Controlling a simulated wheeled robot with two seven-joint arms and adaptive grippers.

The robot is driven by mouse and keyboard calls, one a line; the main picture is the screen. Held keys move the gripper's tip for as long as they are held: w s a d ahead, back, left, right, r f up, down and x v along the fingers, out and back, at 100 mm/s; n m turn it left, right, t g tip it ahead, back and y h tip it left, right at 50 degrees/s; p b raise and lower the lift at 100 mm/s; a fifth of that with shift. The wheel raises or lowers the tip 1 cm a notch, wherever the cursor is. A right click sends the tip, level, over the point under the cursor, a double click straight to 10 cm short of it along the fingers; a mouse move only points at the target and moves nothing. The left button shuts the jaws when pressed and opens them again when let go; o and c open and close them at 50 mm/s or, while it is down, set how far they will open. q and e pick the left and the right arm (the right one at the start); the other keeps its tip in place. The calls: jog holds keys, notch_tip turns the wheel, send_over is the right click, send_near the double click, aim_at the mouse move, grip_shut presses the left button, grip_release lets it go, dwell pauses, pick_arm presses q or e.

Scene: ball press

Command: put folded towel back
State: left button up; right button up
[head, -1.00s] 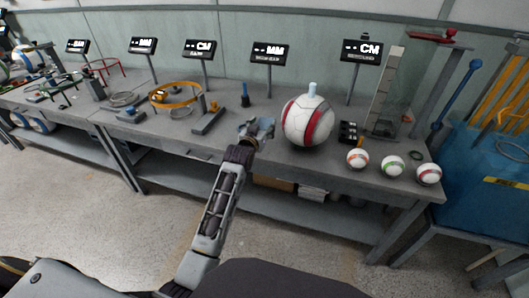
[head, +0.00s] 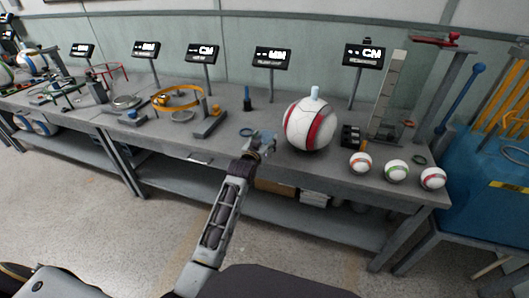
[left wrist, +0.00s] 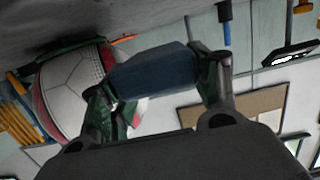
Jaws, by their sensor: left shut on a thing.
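My left gripper (head: 262,146) is at the front edge of the workbench, just left of the large red and white ball. It also shows in the left wrist view (left wrist: 158,88), where its fingers are shut on a folded dark blue towel (left wrist: 152,70). In the head view the towel is small and mostly hidden by the gripper. My right gripper is not in view.
The large ball (head: 310,125) stands close to the right of my gripper. Three small balls (head: 396,171) line the bench's front right. Display signs (head: 272,60) stand along the back.

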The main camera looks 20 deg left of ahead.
pick_arm(q)
jog(key=shift+f, duration=0.65)
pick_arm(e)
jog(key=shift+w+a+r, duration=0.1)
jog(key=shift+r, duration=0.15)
pick_arm(q)
jog(key=shift+f, duration=0.55)
jog(key=shift+f+b, duration=0.55)
jog(key=shift+f, duration=0.75)
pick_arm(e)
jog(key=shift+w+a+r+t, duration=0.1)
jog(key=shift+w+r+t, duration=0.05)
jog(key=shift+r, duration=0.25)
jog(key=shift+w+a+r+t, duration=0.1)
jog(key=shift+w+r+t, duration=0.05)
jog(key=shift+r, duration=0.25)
pick_arm(q)
jog(key=shift+f, duration=0.15)
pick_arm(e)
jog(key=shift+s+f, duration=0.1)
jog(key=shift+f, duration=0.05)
pick_arm(q)
jog(key=o, duration=1)
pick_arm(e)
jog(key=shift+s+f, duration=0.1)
